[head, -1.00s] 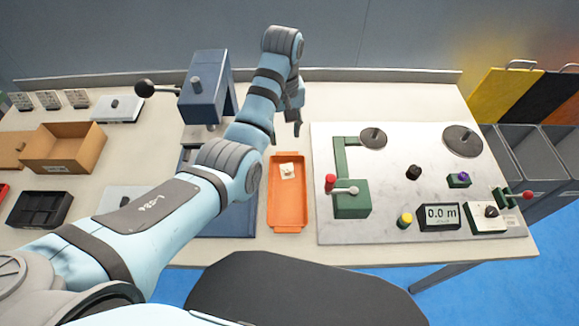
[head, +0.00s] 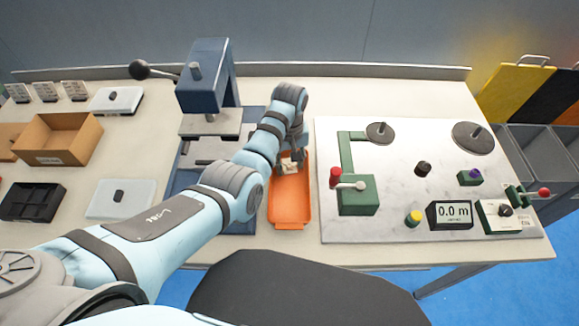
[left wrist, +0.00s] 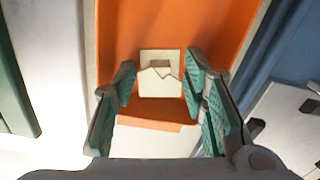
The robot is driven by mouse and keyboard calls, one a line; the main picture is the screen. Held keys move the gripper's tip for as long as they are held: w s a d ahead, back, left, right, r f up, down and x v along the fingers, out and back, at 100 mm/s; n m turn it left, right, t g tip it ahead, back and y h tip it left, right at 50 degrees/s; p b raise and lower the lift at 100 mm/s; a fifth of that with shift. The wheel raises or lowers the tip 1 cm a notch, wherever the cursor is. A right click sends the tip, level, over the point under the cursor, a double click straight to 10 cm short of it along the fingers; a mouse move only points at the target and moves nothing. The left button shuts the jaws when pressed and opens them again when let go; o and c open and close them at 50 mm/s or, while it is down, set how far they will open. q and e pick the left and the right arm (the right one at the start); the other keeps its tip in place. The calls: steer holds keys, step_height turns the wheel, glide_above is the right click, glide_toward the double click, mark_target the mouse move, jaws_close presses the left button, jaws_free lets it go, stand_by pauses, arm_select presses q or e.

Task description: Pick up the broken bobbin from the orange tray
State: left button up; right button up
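The orange tray (head: 290,208) lies on the table between the blue press and the winder panel. The broken bobbin (head: 287,166), small and cream-white with a jagged edge, sits in the tray's far part, partly hidden by my gripper in the head view. My left gripper (head: 291,160) is low over the tray at the bobbin. In the left wrist view the bobbin (left wrist: 160,75) shows between and beyond the green-padded fingers (left wrist: 163,100), which are apart with a gap on both sides. My right gripper is not in view.
The blue press (head: 207,75) stands left of the tray and my arm. The winder panel (head: 400,150) with levers, knobs and a display is close on the right. A cardboard box (head: 58,140) and a black tray (head: 32,203) are at the far left.

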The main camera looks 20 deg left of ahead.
arm_select(q)
steer(key=c, duration=0.5)
steer(key=shift+o, duration=0.2)
steer(key=shift+r, duration=0.1)
steer(key=shift+r, duration=0.1)
